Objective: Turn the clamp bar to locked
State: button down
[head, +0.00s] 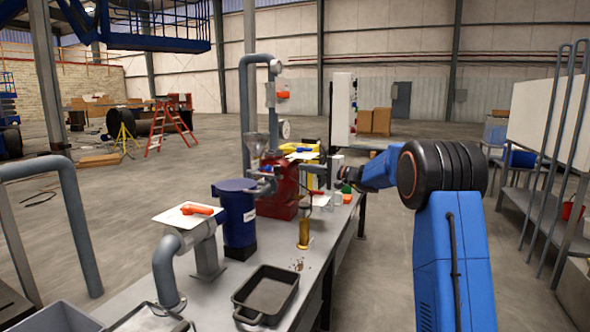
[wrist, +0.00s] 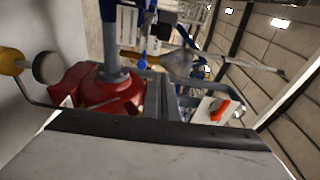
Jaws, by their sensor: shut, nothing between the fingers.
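A red machine (head: 277,180) stands on the bench, and a red domed body with a grey column shows in the wrist view (wrist: 98,88). I cannot tell which part is the clamp bar or how it is turned. An orange handle (head: 198,209) lies on a white plate at the near end of the bench. Another orange handle (head: 283,95) is on the upright pipe behind. My gripper (head: 346,173) is small at the end of my blue arm, beyond the red machine's right side. It is shut and empty; its fingers are not clear in the wrist view.
The bench (head: 222,288) carries a dark tray (head: 268,292), a blue canister (head: 238,212) and a brass cylinder (head: 304,232). Grey pipes rise at the left and behind. In the wrist view, a grey slab with a dark edge (wrist: 150,128) fills the bottom.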

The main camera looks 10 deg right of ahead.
jog(key=x, duration=0.9)
jog(key=shift+s+a, duration=0.55)
jog(key=shift+s, duration=0.3)
jog(key=shift+s+a, duration=0.5)
jog(key=shift+s, duration=0.35)
jog(key=shift+f, duration=0.1)
